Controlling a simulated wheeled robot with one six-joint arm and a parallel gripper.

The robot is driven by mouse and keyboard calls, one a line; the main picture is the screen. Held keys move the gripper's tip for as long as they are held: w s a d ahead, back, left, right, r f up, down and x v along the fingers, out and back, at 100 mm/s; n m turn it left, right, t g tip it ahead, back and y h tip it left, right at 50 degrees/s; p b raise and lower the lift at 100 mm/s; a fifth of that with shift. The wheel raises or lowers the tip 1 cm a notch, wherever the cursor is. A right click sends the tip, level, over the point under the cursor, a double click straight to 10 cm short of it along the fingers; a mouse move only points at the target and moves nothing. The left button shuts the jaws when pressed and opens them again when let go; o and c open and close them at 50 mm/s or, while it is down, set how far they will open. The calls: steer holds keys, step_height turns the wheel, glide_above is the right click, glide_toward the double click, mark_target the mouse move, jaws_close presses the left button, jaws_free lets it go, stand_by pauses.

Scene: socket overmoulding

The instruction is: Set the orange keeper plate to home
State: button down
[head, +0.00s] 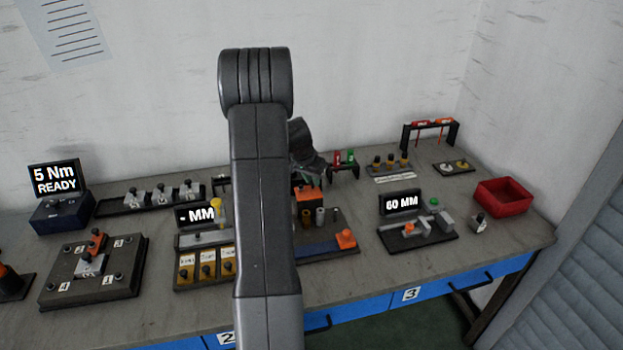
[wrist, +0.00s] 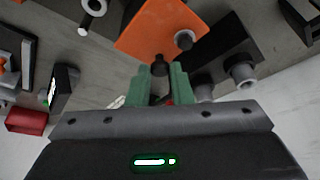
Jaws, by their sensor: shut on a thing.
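The orange keeper plate (wrist: 160,28) shows in the wrist view just beyond my fingertips, with a grey-topped peg standing at its right part. My gripper (wrist: 162,77) has green fingers closed around a small dark knob (wrist: 160,68) at the plate's near edge. In the head view an orange block (head: 309,195), which looks like the same plate, sits right of my arm at the middle of the bench. My arm hides part of it and my fingertips. I cannot tell whether the plate rests on its base or is lifted. No home marking is readable.
A dark block with grey pegs (wrist: 222,65) stands close right of the plate in the wrist view. On the bench are a 60 MM gauge fixture (head: 418,238), a red bin (head: 503,197), a numbered fixture (head: 93,275) and a row of yellow-labelled trays (head: 206,270).

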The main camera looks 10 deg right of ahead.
mark_target(318, 195)
steer(key=shift+s+f+b, duration=0.15)
steer(key=shift+s+b, duration=0.15)
steer(key=shift+b, duration=0.1)
steer(key=shift+s+d+b, duration=0.1)
steer(key=shift+s+b, duration=1)
steer(key=shift+s, duration=0.75)
steer(key=c, duration=1.3)
jaws_free()
steer(key=shift+s, duration=0.2)
steer(key=shift+w, duration=0.1)
steer(key=shift+r, duration=0.2)
steer(key=b+v, duration=0.1)
steer(key=v, duration=1.2)
steer(key=shift+r, duration=0.25)
steer(key=shift+f, duration=0.1)
